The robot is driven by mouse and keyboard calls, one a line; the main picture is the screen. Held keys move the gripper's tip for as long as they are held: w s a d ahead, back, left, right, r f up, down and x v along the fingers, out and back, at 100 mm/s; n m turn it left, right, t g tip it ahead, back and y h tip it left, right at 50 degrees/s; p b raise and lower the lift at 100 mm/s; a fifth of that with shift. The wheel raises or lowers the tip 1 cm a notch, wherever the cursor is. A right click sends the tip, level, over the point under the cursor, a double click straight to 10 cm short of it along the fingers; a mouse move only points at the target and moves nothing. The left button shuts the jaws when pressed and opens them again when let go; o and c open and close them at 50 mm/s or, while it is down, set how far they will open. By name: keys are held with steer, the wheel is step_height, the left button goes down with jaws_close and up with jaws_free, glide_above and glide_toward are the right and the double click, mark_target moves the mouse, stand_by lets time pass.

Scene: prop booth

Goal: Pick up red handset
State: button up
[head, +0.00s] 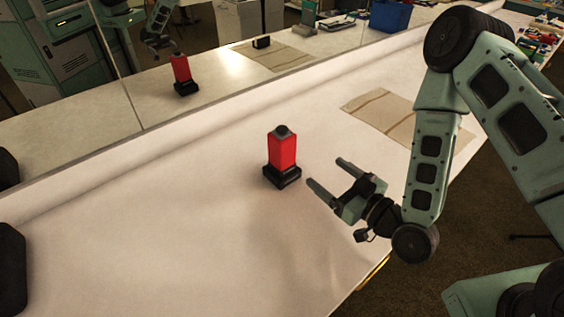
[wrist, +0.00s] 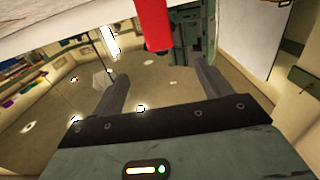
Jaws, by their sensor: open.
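The red handset (head: 283,150) stands upright in a black base on the white table (head: 170,225), near the middle of the head view. It has a dark cap on top. My gripper (head: 326,172) is open and empty, low over the table to the right of the handset. Its two fingers point toward the handset, with a gap between fingertips and handset. In the wrist view my gripper (wrist: 161,72) shows its two fingers spread apart. Part of the red handset (wrist: 154,22) shows beyond them at the top, cut off by the frame edge.
A tan mat (head: 385,112) lies flat behind my gripper. A mirror (head: 220,75) along the back reflects the handset, mat and arm. A dark object (head: 10,270) stands at the left edge. The table around the handset is clear.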

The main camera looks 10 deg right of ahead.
mark_target(289, 145)
steer(key=b+x, duration=0.6)
steer(key=x, duration=0.5)
steer(key=shift+w+r+b, duration=0.15)
steer(key=shift+b, duration=0.2)
steer(key=shift+f+p+x, duration=0.2)
steer(key=shift+p+x, duration=0.25)
steer(key=shift+x, duration=1.05)
steer(key=shift+f+p+x, duration=0.25)
steer(key=shift+p+x, duration=0.15)
steer(key=shift+x, duration=1.1)
steer(key=shift+a, duration=0.1)
steer(key=c, duration=1.5)
steer(key=shift+c, duration=0.8)
steer(key=shift+r, duration=0.15)
